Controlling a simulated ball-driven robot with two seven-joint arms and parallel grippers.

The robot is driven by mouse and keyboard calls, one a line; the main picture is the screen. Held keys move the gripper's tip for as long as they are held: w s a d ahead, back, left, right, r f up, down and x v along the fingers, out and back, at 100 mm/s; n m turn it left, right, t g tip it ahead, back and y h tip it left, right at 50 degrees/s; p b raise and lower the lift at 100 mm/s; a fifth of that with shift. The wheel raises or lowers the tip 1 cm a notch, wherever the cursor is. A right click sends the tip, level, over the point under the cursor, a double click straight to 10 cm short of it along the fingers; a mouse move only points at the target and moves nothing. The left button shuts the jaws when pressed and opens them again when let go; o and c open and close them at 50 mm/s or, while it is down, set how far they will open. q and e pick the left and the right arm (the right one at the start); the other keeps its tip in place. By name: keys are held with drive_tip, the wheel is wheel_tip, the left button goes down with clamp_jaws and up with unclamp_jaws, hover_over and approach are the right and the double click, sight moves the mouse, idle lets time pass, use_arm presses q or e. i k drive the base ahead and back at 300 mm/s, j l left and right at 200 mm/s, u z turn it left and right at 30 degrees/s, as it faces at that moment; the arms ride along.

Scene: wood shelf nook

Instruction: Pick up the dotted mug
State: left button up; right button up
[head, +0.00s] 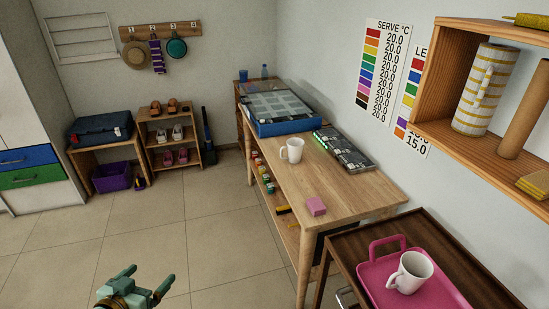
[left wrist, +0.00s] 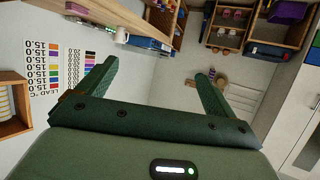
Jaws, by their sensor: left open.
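No dots can be made out on any mug here. A plain-looking white mug (head: 294,151) stands upright on the wooden table (head: 345,190). Another white mug (head: 410,272) stands on a pink tray (head: 372,286) at the lower right. A tall white jug-like vessel with yellow bands (head: 478,92) stands in the wall shelf. My left gripper (head: 149,277) is open and empty over the floor, low and left of the table, well apart from both mugs. Its spread fingers also show in the left wrist view (left wrist: 155,78). My right gripper is out of view.
A pink block (head: 316,206) lies near the table's front. A dark case (head: 343,149) and a blue-edged box (head: 283,124) lie farther back. The wooden wall shelf (head: 433,95) juts out at the right. The tiled floor (head: 130,220) left of the table is clear.

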sight(292, 152)
drive_tip(key=i+j+z, duration=0.4)
drive_tip(key=i, duration=0.45)
drive_tip(key=i+j+z, duration=0.35)
drive_tip(key=i+j, duration=0.45)
drive_tip(key=j, duration=0.1)
